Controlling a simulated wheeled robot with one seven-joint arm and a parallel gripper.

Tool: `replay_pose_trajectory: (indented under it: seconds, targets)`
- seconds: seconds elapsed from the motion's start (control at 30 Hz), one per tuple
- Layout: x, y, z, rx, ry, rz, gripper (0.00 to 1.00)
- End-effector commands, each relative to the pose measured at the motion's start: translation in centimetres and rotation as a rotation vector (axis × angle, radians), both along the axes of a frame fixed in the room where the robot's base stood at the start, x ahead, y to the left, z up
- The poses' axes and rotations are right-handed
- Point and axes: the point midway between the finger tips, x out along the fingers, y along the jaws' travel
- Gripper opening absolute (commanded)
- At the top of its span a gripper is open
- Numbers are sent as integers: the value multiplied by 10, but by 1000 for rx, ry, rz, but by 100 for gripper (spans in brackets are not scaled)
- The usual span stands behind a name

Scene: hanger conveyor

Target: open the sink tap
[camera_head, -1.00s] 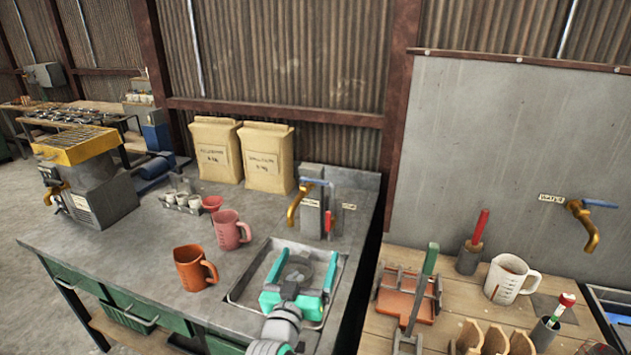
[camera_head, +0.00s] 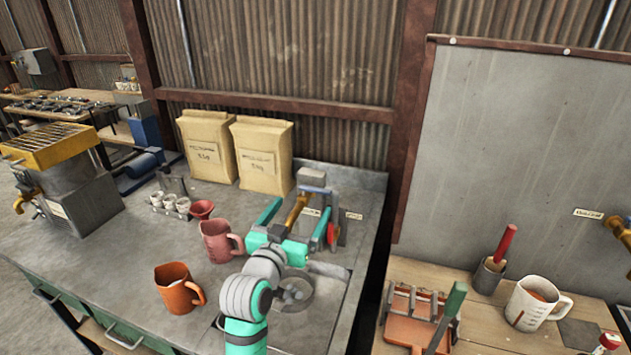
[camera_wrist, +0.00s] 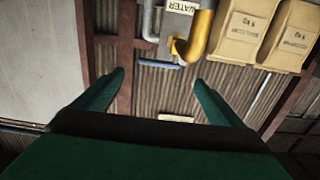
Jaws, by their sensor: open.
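The sink tap has a brass spout (camera_head: 298,208) and a blue lever (camera_head: 315,190), mounted on a grey post behind the sink (camera_head: 350,272). My gripper (camera_head: 297,220) is open and empty, with its teal fingers spread on either side of the spout in the head view; their depth to the tap is hard to tell there. In the wrist view the spout (camera_wrist: 198,38) and the blue lever (camera_wrist: 157,64) lie beyond the open fingertips (camera_wrist: 160,78). The lever appears between the fingers, with no contact visible. My arm hides part of the sink.
A pink mug (camera_head: 216,242) and an orange mug (camera_head: 174,288) stand left of my arm. Two paper bags (camera_head: 262,158) stand behind. A red-handled item (camera_head: 331,233) is close to the right finger. Another brass tap (camera_head: 618,228) is on the wall panel at right.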

Motion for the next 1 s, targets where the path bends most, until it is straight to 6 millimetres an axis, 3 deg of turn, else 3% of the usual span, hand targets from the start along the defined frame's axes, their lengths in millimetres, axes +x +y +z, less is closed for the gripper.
replay_pose_trajectory:
  seconds: [0.17, 0.6, 0.8, 1.0]
  targets:
    - [15, -9, 0, 2, 2, -8, 91]
    - [84, -31, 0, 2, 0, -5, 91]
    - [99, -35, 0, 0, 0, -3, 91]
    - [102, -36, 0, 0, 0, -3, 91]
